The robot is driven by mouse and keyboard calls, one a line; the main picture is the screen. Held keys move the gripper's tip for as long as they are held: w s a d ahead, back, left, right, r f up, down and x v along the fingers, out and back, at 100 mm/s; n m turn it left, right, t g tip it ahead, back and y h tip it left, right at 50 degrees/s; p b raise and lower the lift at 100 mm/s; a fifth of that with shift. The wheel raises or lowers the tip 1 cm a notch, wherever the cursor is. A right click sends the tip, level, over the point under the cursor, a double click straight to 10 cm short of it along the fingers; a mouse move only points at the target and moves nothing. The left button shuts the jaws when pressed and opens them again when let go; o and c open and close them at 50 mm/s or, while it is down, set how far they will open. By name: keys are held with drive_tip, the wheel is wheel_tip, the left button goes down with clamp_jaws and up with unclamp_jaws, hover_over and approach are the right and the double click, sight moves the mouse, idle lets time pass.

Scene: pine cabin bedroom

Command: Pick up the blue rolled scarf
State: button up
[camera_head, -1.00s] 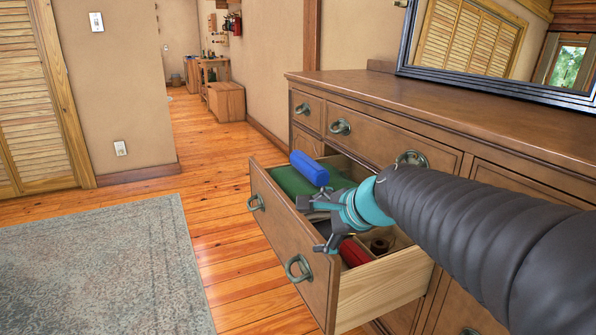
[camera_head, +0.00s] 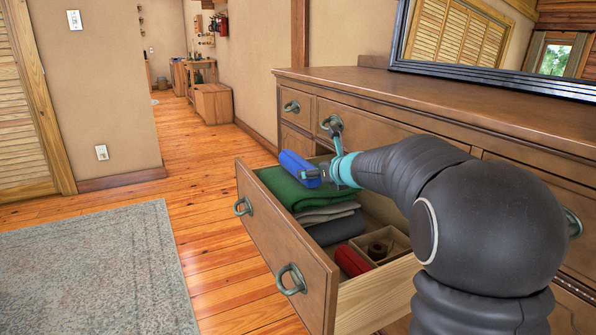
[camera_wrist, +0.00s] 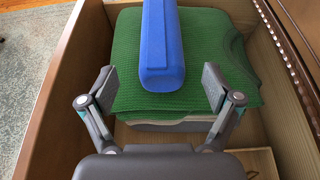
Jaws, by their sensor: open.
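The blue rolled scarf (camera_head: 299,168) lies on top of a folded green cloth (camera_head: 286,188) in the open drawer (camera_head: 284,235). In the wrist view the scarf (camera_wrist: 161,50) runs away from me, its near end roughly centred between my fingers. My gripper (camera_head: 318,173) is at the scarf's near end in the head view. In the wrist view my gripper (camera_wrist: 158,88) is open and empty, with one finger on each side over the green cloth (camera_wrist: 205,50). Neither finger clearly touches the scarf.
The drawer also holds grey folded cloths (camera_head: 336,229), a red rolled item (camera_head: 351,261) and a small divided box (camera_head: 384,245). The drawer's front and side walls rise around them. The dresser (camera_head: 440,100) stands behind, with a mirror on top.

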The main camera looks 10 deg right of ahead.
sight(299, 167)
drive_tip(key=shift+f+x, duration=0.1)
drive_tip(key=shift+x, duration=1.6)
drive_tip(key=shift+f+x, duration=0.15)
drive_tip(key=shift+x, duration=1.55)
drive_tip(key=shift+d, duration=0.2)
drive_tip(key=c, duration=1.2)
